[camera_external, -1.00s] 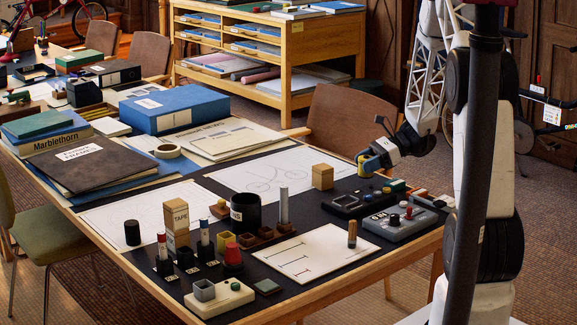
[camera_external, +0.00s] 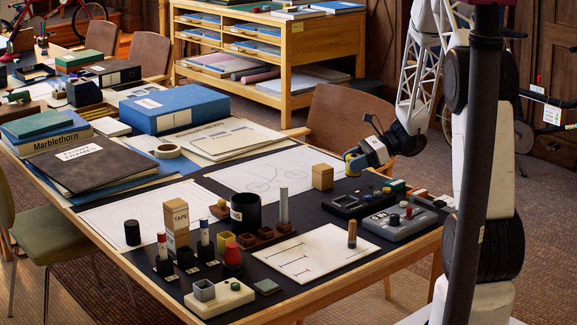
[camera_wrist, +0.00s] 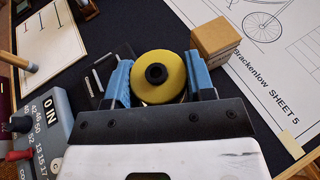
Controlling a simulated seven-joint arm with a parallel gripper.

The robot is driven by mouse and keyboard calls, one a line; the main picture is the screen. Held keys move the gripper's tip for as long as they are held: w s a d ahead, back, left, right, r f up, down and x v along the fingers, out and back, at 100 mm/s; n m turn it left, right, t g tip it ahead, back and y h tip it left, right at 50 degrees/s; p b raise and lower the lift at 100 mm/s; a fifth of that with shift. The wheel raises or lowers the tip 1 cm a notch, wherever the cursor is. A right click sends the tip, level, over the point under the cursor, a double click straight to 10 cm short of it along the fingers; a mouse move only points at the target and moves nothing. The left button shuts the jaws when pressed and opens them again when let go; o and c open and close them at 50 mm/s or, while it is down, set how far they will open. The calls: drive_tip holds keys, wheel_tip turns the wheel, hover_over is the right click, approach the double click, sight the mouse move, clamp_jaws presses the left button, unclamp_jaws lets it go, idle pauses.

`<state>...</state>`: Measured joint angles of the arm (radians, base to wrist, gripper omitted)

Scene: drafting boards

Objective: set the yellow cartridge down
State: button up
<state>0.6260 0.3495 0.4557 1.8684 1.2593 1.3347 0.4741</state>
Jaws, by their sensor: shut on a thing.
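The yellow cartridge (camera_wrist: 150,66) is a round yellow disc with a black hub. It sits between the two blue fingers of my gripper (camera_wrist: 158,82) in the wrist view, with a finger close on each side. In the external view my gripper (camera_external: 358,163) is over the far right part of the dark mat, and only a sliver of the cartridge (camera_external: 350,157) shows. My gripper is shut on it. I cannot tell whether its underside touches the mat.
A small cardboard box (camera_external: 322,177) stands close by, just beyond the fingers in the wrist view (camera_wrist: 215,40). A black device (camera_external: 357,201) and a grey control box (camera_external: 400,222) lie nearer the front. Bare dark mat (camera_wrist: 125,25) lies around the cartridge.

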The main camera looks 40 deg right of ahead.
drive_tip(key=s+a+r+m+t+h, duration=0.1)
drive_tip(key=a+r+m+t, duration=0.1)
drive_tip(key=a, duration=0.8)
drive_tip(key=s+a+r+m+t+h, duration=0.1)
drive_tip(key=a+r+m+t+h, duration=0.1)
drive_tip(key=a, duration=0.9)
drive_tip(key=shift+s, duration=0.25)
drive_tip(key=shift+a+r, duration=0.1)
drive_tip(key=shift+f, duration=2.95)
drive_tip(key=shift+f, duration=2.05)
drive_tip(key=shift+f, duration=0.1)
